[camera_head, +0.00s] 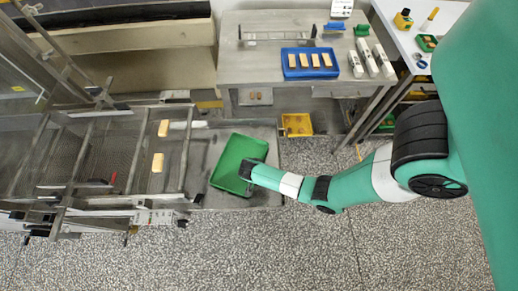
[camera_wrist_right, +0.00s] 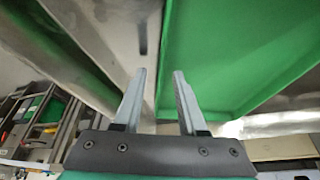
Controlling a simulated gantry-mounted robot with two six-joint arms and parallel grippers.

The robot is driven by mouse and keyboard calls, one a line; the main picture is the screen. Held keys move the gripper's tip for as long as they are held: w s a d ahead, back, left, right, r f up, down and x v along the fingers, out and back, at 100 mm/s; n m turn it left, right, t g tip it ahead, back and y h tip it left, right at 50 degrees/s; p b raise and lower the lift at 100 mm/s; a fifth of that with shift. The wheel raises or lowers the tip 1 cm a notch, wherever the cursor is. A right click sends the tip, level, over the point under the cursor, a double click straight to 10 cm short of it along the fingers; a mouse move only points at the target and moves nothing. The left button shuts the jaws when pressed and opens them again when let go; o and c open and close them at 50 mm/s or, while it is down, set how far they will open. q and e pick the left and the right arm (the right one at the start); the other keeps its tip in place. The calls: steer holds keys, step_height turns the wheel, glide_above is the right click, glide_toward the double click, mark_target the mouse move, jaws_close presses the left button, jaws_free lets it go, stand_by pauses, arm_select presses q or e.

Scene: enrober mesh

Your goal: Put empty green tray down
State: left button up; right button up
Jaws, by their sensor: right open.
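The empty green tray (camera_head: 235,160) lies at a slant on the metal plate at the right end of the mesh conveyor. Its inside is bare. My right gripper (camera_head: 247,169) is at the tray's right rim in the head view. In the right wrist view the two fingers (camera_wrist_right: 158,74) are apart, with nothing held between them, and the green tray (camera_wrist_right: 230,45) fills the upper right close beyond them. Whether a finger touches the rim cannot be told. My left gripper is not in view.
The mesh conveyor (camera_head: 112,160) carries two tan bars (camera_head: 158,163) left of the tray, between metal rails. A steel table (camera_head: 265,24) behind holds a blue tray (camera_head: 310,75) with several bars and white packs. A yellow bin (camera_head: 297,124) stands below. The front floor is clear.

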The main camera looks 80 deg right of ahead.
steer(key=p+v, duration=0.4)
steer(key=v, duration=0.7)
steer(key=shift+p, duration=0.4)
